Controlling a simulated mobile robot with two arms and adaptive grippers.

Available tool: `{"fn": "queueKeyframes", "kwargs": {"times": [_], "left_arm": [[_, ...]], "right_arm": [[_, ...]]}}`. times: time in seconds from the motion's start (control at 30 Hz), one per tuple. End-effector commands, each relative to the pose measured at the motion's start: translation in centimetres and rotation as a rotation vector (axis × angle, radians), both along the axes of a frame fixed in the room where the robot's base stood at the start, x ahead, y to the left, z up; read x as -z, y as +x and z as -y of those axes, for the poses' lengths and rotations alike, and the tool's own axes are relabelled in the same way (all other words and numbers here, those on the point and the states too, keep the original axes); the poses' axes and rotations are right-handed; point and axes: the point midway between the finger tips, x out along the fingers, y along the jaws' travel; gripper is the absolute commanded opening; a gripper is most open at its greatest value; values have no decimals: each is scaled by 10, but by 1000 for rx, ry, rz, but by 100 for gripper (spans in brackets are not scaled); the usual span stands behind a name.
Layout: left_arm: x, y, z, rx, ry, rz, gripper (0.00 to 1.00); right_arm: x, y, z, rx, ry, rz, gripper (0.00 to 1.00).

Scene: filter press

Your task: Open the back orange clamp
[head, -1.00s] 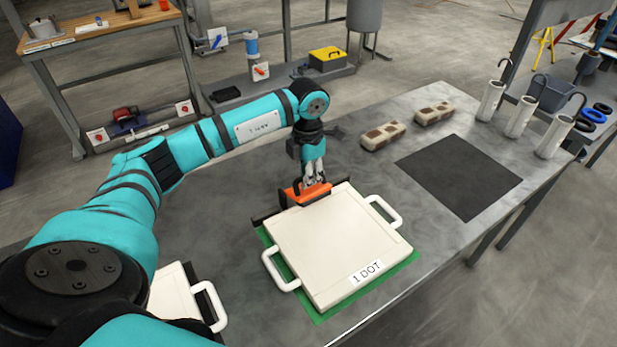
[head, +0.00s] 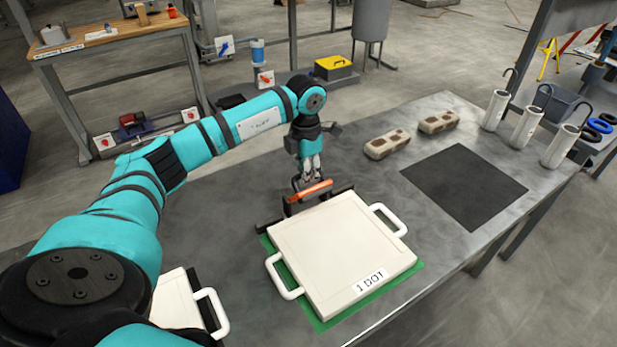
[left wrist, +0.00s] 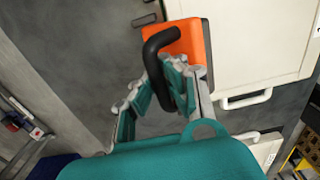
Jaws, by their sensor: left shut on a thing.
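The back orange clamp (head: 310,191) is at the far edge of the white plate marked "1 DOT" (head: 340,250). In the head view its orange part shows as a thin, tilted strip above a black bracket (head: 268,227). In the left wrist view the orange clamp (left wrist: 188,42) shows its broad face, with a curved black handle (left wrist: 150,48). My left gripper (head: 310,177) is over the clamp, shut on the black handle; its fingers also show in the left wrist view (left wrist: 165,85). The exact finger contact is partly hidden. My right gripper is out of view.
The plate has white handles on its sides and lies over a green layer (head: 322,325). A second white plate (head: 178,302) is at the lower left. Two spotted blocks (head: 387,144), a dark mat (head: 465,185) and white cylinders (head: 560,145) are on the right. Bare table lies between.

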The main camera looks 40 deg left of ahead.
Motion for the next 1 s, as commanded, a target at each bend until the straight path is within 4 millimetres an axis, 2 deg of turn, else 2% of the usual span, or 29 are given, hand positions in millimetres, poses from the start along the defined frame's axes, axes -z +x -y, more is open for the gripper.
{"fn": "queueKeyframes", "kwargs": {"times": [0.33, 0.63, 1.0], "left_arm": [[0, 1, -3, -4, 1, 3, 0], [2, 7, -18, -4, 2, 1, 0], [3, 8, -20, -4, 2, 0, 0]], "right_arm": [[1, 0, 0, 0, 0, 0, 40], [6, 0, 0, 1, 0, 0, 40], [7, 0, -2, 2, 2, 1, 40]]}}
